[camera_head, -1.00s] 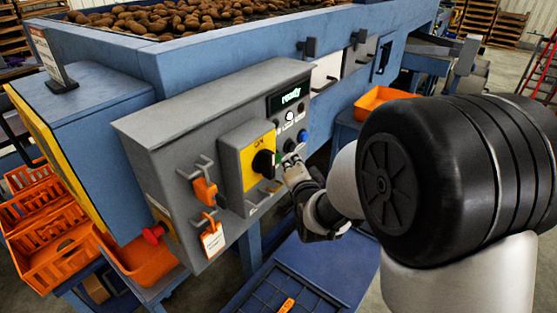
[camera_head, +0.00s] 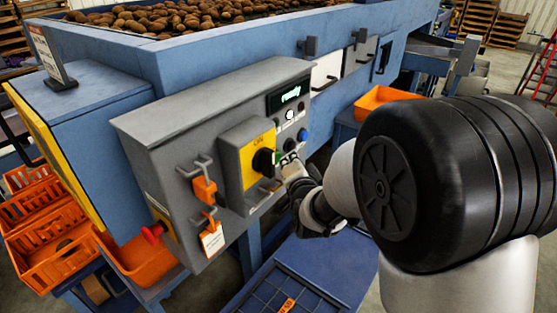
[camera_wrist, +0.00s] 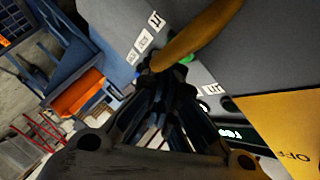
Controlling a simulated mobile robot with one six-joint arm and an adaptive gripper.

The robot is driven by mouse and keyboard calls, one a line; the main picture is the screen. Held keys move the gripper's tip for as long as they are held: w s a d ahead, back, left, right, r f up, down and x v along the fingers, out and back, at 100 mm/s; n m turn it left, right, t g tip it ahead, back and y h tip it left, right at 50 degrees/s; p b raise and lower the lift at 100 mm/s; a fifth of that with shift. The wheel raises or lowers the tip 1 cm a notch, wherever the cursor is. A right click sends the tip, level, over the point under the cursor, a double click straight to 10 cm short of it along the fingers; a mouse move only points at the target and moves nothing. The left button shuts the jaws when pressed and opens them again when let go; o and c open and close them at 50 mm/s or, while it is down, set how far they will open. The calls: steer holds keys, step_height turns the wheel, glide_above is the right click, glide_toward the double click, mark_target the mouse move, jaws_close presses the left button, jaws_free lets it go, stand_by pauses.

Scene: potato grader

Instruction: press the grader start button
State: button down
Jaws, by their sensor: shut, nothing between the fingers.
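The grey control box (camera_head: 170,130) has a display (camera_head: 290,94) reading "ready". Below it are a lit white button (camera_head: 290,115), a blue button (camera_head: 302,135) and a dark knob (camera_head: 289,145). My gripper (camera_head: 290,164) is shut and empty, with its tips close to the panel just below these controls. In the wrist view its fingers (camera_wrist: 168,78) point at the panel, with a green part (camera_wrist: 187,58) just beside the tips. I cannot tell whether they touch anything. The fingers partly hide the button area, and I cannot read which label marks start.
A black rotary switch (camera_head: 263,160) on a yellow plate stands left of my gripper. A curved orange-yellow bar (camera_wrist: 200,32) passes close to the fingertips in the wrist view. Orange locks (camera_head: 204,190) and a red stop button (camera_head: 153,234) are further left.

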steer(key=shift+w+a, duration=0.25)
steer(key=shift+a, duration=0.2)
stand_by(0.7)
steer(key=shift+d+b, duration=0.1)
steer(key=shift+b, duration=0.25)
steer(key=shift+s+d+b, duration=0.4)
steer(key=shift+s+d, duration=0.1)
steer(key=shift+d, duration=0.15)
steer(key=shift+d, duration=0.1)
steer(key=shift+s+d+b, duration=0.45)
steer(key=shift+s+d, duration=0.25)
steer(key=shift+d, duration=0.3)
steer(key=shift+s+d+b, duration=0.4)
steer(key=shift+s+d, duration=0.3)
steer(key=shift+d, duration=0.3)
steer(key=shift+d, duration=0.1)
